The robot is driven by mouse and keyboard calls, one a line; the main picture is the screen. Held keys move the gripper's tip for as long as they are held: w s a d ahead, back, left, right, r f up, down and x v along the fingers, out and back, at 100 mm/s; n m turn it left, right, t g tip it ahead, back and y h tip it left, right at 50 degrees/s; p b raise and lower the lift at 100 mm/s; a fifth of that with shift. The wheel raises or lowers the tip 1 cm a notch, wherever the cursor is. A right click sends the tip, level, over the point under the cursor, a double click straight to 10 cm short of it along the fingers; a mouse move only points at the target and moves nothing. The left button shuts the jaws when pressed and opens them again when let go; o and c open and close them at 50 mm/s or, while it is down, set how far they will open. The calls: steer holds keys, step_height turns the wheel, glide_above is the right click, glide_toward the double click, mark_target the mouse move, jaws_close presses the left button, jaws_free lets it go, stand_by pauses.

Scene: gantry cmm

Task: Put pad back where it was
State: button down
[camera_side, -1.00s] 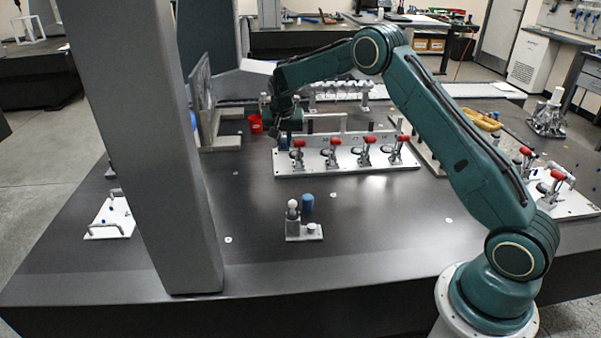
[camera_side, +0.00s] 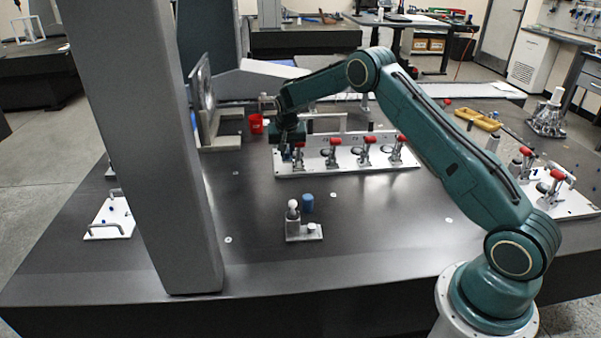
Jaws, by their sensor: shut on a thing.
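My gripper (camera_side: 289,153) points down at the left end of a white fixture plate (camera_side: 345,170), beside its leftmost red-handled clamp (camera_side: 299,148). It is shut on the pad, of which only a small bluish bit at the jaws can be made out. The gripper and wrist partly cover that clamp. I cannot tell whether the pad touches the plate or hangs just above it.
More red-handled clamps (camera_side: 365,147) stand in a row to the right. A red cup (camera_side: 256,124) stands behind left. A grey column (camera_side: 165,150) rises at left.

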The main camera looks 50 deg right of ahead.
step_height(320, 180, down, 10)
steer(key=shift+r, duration=0.1)
steer(key=shift+f, duration=2.15)
steer(key=shift+f, duration=0.15)
steer(key=c, duration=1.4)
jaws_free()
steer(key=shift+r, duration=0.2)
steer(key=shift+v, duration=5.95)
steer(key=shift+a, duration=0.1)
